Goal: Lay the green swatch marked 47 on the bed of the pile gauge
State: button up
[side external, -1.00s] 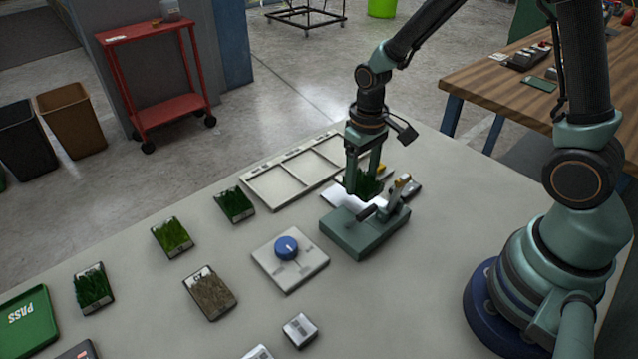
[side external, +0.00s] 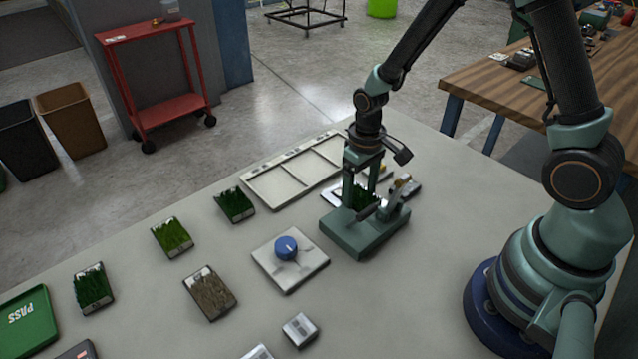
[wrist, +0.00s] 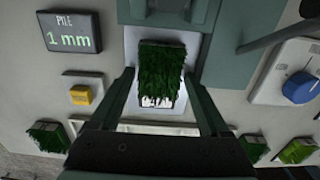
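The green swatch (side external: 367,197) sits on the bed of the pile gauge (side external: 362,238), with grass side up. In the wrist view the swatch (wrist: 161,68) lies over the pale bed (wrist: 131,42); its number cannot be read. My gripper (side external: 360,192) is low over the bed with one finger on each side of the swatch. In the wrist view my gripper (wrist: 160,76) looks open, with narrow gaps beside the swatch. The gauge display (wrist: 70,33) reads "PILE 1 mm".
A plate with a blue knob (side external: 286,247) stands left of the gauge. Several other swatches, one of them brown (side external: 209,292), lie farther left. An empty pale divided tray (side external: 281,187) is behind. A green PASS tray (side external: 27,322) is at the far left.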

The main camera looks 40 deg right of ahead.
aim_at(360, 194)
jog(key=s+r+t, duration=0.2)
jog(key=s+r, duration=0.1)
jog(key=r, duration=0.9)
jog(key=s+d+r+t, duration=0.1)
jog(key=s+r+t, duration=0.2)
jog(key=r, duration=0.9)
jog(key=shift+s+t, duration=0.3)
jog(key=shift+s, duration=0.25)
